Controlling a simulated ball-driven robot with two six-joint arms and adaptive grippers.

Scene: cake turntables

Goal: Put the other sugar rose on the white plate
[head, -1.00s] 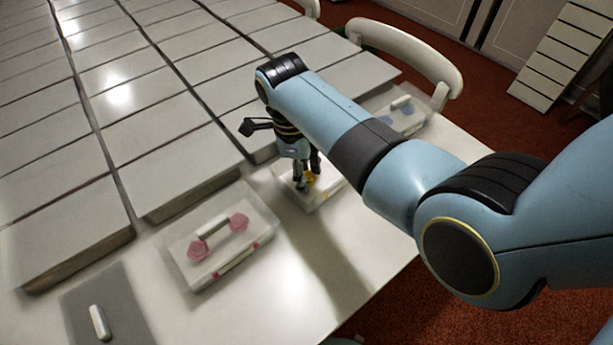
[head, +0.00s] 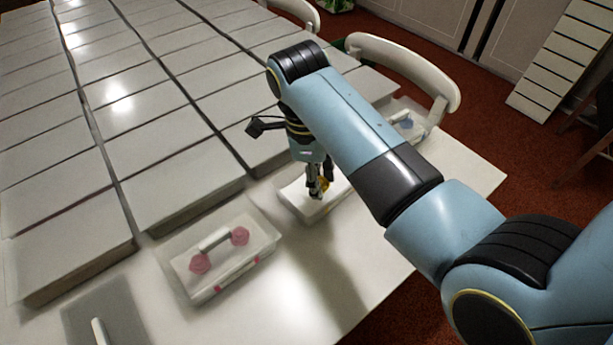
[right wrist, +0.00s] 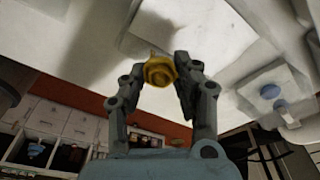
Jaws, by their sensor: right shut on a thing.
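My right gripper (head: 318,190) is shut on a yellow sugar rose (head: 324,184), above a low white block (head: 300,207) near the table's edge. In the right wrist view, the rose (right wrist: 159,71) sits between the two fingertips (right wrist: 160,75). Fingers and arm hide part of the rose and the block in the head view. Two pink roses (head: 200,263) lie at the ends of a white handle on a pale box (head: 235,272) to the left. I cannot pick out a white plate for certain. My left gripper is not in view.
Rows of large pale blocks (head: 175,175) fill the table behind. A box with a blue rose (head: 405,121) stands at the far right, near a white chair (head: 410,70). It also shows in the right wrist view (right wrist: 275,92). Bare white tabletop (head: 340,250) lies in front.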

